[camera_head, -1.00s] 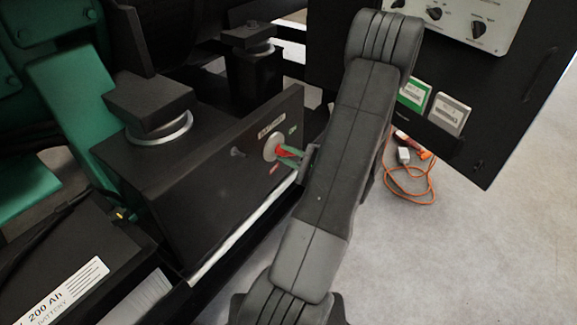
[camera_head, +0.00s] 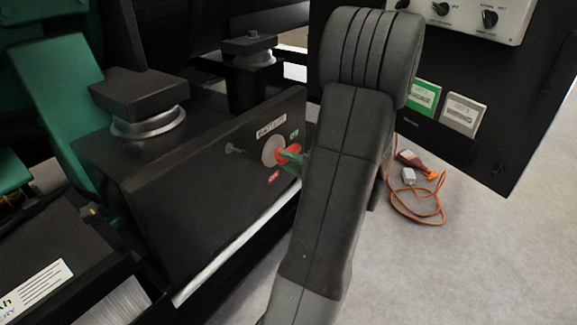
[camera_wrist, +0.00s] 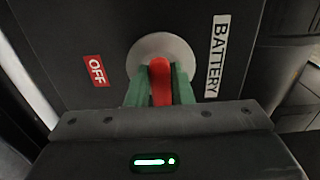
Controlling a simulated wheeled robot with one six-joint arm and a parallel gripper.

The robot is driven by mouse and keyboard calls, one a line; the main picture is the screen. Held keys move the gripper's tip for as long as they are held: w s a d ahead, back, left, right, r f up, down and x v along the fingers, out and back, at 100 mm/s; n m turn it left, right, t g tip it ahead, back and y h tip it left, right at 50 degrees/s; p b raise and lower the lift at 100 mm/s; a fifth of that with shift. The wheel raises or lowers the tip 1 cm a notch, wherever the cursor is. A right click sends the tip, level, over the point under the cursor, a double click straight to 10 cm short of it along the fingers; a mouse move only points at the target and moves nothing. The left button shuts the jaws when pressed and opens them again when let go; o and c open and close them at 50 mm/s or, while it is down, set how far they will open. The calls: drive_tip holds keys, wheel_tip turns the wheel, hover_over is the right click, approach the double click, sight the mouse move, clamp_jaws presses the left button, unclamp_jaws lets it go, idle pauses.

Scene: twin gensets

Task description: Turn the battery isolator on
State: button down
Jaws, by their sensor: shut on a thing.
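The battery isolator has a red handle (camera_wrist: 160,82) on a round grey plate (camera_head: 272,151), set in the side of a black box (camera_head: 215,180). My gripper (camera_wrist: 160,92) has green fingers, one on each side of the red handle, and is shut on it. In the head view the gripper (camera_head: 292,157) reaches the handle from the right, and my arm hides part of it. A red OFF label (camera_wrist: 95,70) and a BATTERY label (camera_wrist: 217,56) flank the plate in the wrist view.
A black mounting block (camera_head: 139,95) sits on the box at left. A control panel (camera_head: 465,14) with knobs and two cards (camera_head: 462,114) hangs at the right.

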drive_tip(key=shift+f, duration=0.1)
idle(0.3)
drive_tip(key=c, duration=1.3)
unclamp_jaws()
drive_tip(key=p+v, duration=0.3)
drive_tip(key=v, duration=1.1)
drive_tip(key=shift+a, duration=0.1)
drive_tip(key=b+x, duration=0.3)
drive_tip(key=x, duration=1)
drive_tip(key=shift+w+a, duration=0.3)
drive_tip(key=shift+s+d, duration=0.1)
